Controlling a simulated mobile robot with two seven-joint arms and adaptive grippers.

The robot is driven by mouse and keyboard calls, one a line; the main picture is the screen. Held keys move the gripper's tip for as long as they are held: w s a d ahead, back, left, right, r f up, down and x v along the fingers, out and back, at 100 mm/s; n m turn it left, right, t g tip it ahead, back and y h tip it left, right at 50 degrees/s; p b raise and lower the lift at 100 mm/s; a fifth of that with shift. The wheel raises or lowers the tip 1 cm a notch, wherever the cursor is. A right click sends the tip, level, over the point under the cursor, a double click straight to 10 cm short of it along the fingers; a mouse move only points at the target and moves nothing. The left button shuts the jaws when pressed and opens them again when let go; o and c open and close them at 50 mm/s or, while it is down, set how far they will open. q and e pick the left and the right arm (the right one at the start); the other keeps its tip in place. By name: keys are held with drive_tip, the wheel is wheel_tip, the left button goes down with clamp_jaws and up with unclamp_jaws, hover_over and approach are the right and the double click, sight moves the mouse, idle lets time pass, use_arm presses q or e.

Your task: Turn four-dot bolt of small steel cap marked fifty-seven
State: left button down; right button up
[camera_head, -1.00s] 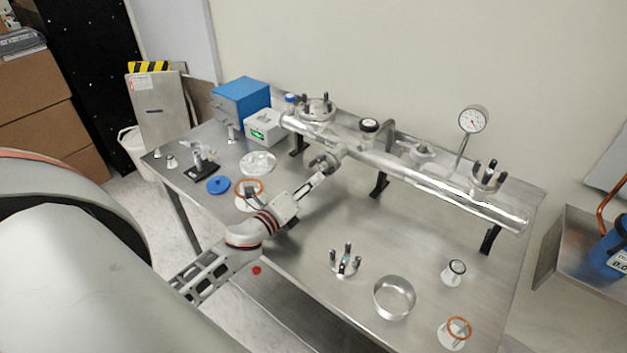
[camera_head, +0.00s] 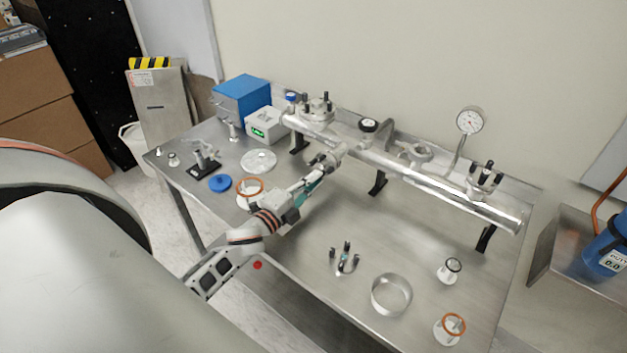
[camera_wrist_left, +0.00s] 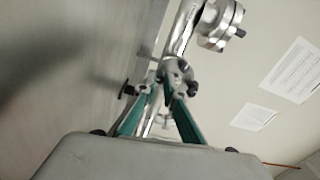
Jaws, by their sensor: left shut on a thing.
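The small steel cap (camera_head: 325,158) sits on the short side port at the near side of the long steel tube. In the left wrist view the cap (camera_wrist_left: 176,69) faces me, with dark bolts around its rim. My left gripper (camera_head: 318,174) reaches the cap from the front. In the left wrist view its two teal fingers (camera_wrist_left: 162,90) converge at the cap's face and are shut on a bolt there. The fingertips mostly hide that bolt. I cannot read its dots or the number fifty-seven. My right gripper is not in view.
The long steel tube (camera_head: 440,187) stands on black legs on the steel table (camera_head: 300,262). A pressure gauge (camera_head: 469,121) rises behind it. A steel ring (camera_head: 391,295), a bolted piece (camera_head: 345,262) and fittings lie at front right. A blue box (camera_head: 242,99) stands at back left.

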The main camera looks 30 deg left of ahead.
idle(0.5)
use_arm(q)
drive_tip(key=c, duration=2.1)
unclamp_jaws()
drive_tip(key=s, duration=0.8)
drive_tip(key=s+a, duration=0.1)
drive_tip(key=s, duration=0.3)
drive_tip(key=shift+s, duration=0.1)
